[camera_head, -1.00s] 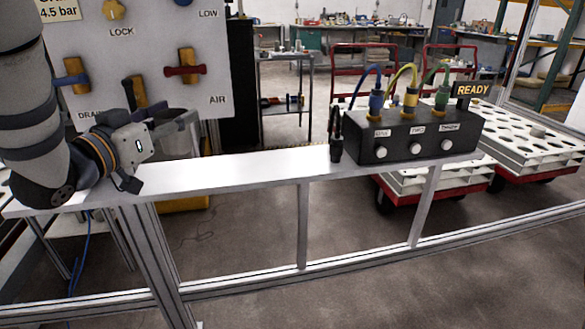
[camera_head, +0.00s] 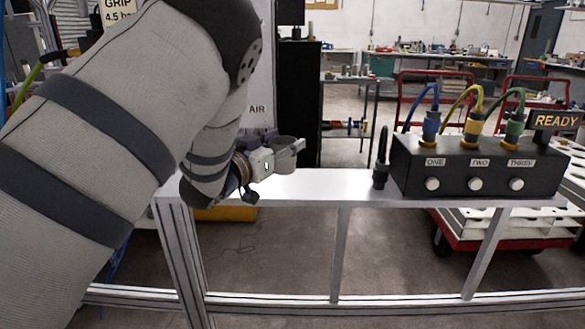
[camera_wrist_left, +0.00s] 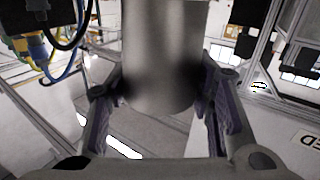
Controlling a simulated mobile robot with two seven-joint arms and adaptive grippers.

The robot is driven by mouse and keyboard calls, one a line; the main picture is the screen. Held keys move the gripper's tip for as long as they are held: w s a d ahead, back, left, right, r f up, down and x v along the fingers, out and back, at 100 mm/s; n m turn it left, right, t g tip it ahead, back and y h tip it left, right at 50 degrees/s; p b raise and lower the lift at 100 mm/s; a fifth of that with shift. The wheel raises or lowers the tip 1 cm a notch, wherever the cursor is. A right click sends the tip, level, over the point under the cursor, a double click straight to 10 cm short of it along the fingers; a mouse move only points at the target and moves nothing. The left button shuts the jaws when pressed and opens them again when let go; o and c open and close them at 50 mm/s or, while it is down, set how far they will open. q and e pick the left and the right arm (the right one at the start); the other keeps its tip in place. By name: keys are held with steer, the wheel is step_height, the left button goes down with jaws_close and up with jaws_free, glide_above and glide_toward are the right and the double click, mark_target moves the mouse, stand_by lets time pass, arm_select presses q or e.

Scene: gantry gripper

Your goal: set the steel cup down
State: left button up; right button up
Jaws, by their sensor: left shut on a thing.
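The steel cup (camera_head: 286,156) is a plain grey cylinder. It looks roughly upright, at the back edge of the white bench top (camera_head: 335,186), left of the black control box. My left gripper (camera_head: 279,152) is shut on its side. The left wrist view shows the cup (camera_wrist_left: 163,55) large between the two dark fingers, one on each side. I cannot tell whether the cup's base touches the bench top or is just above or behind it. My right gripper is not in view.
The black control box (camera_head: 475,165), with blue, yellow and green plugs and a READY sign (camera_head: 556,121), stands at the bench's right end. A black upright connector (camera_head: 381,165) stands just left of it. The bench top between cup and connector is clear.

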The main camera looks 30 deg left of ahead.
mark_target(289, 162)
arm_select(q)
steer(key=shift+w+d+f, duration=0.1)
steer(key=shift+w+f, duration=0.35)
steer(key=shift+f, duration=0.05)
steer(key=f, duration=0.2)
steer(key=f+b, duration=0.1)
steer(key=f, duration=0.1)
steer(key=shift+w, duration=0.3)
steer(key=shift+r, duration=0.25)
steer(key=shift+f, duration=0.25)
steer(key=o, duration=1.2)
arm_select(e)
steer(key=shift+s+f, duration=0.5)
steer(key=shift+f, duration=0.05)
arm_select(q)
steer(key=shift+r, duration=0.15)
